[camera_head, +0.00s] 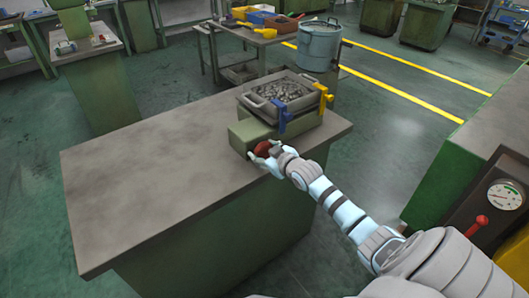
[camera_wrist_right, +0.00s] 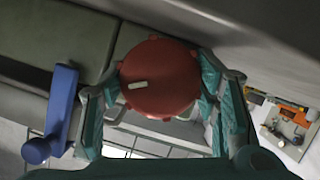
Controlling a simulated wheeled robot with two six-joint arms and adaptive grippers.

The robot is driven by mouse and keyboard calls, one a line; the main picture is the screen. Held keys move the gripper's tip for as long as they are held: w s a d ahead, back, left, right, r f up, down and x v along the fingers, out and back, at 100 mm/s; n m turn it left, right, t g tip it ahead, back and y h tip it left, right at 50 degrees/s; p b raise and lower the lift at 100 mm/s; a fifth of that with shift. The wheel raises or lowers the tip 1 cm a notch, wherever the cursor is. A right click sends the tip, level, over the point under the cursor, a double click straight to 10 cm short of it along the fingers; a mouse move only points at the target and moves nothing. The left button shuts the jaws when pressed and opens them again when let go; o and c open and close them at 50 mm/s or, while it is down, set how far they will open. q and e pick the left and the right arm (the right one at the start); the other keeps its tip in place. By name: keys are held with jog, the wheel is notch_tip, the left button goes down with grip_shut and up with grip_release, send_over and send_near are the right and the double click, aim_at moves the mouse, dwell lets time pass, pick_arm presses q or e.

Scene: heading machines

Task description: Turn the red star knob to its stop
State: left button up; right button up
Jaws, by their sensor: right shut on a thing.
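The red star knob (camera_head: 264,149) is on the front of a green block (camera_head: 247,133) at the right end of the workbench. In the right wrist view the knob (camera_wrist_right: 158,80) fills the space between the fingers, its face toward the camera with a short pale mark slanting slightly left of centre. My right gripper (camera_head: 262,154) is shut on the knob, one finger on each side in the right wrist view (camera_wrist_right: 160,90). In the head view the gripper partly hides the knob. My left gripper is not in view.
A grey tray of metal parts (camera_head: 243,95) sits on the block. The workbench top (camera_head: 140,165) is clear to the left.

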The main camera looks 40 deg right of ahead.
jog(key=shift+y, duration=0.3)
jog(key=shift+m+y, duration=0.3)
jog(key=shift+m, duration=0.5)
jog(key=shift+d+f+m+y+b, duration=0.1)
jog(key=shift+m+y+b, duration=0.35)
jog(key=shift+b, duration=0.2)
jog(key=m+y+b, duration=0.1)
jog(key=m+b, duration=0.1)
jog(key=b, duration=0.1)
jog(key=m+y+b, duration=0.1)
jog(key=m+b, duration=0.1)
jog(key=b, duration=0.1)
jog(key=shift+f+t+y, duration=0.1)
jog(key=shift+t+y, duration=0.2)
jog(key=shift+y, duration=0.05)
jog(key=shift+m+y+b, duration=0.4)
jog(key=shift+m+b, duration=0.35)
jog(key=shift+b, duration=0.3)
jog(key=shift+r, duration=0.2)
jog(key=o, duration=0.9)
